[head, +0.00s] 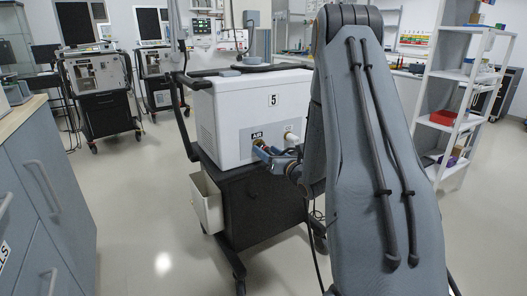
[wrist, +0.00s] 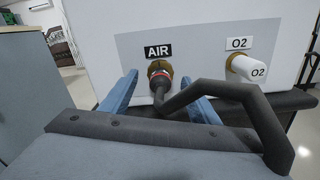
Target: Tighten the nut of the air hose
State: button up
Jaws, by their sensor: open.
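The AIR fitting with its brass nut (wrist: 159,70) sticks out of the white ventilator's back panel under the AIR label (wrist: 158,50). A red band shows at the nut, and a dark hose (wrist: 225,83) runs from it and bends to the right. My gripper (wrist: 160,85) is open, its two blue fingers to the left and right of the nut; I see no contact. In the head view my gripper (head: 268,153) is at the AIR port of the ventilator (head: 235,105), marked 5, and the nut is mostly hidden there.
The O2 port with a white cap (wrist: 249,68) is close to the right of the AIR fitting. A dark cart (head: 250,205) carries the ventilator, with a cream bin (head: 205,200) on its side. A grey cabinet (head: 45,190) stands left, a white shelf (head: 455,100) right. Floor between is clear.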

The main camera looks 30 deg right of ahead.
jog(key=shift+w, duration=1.3)
jog(key=c, duration=1)
jog(key=shift+c, duration=0.2)
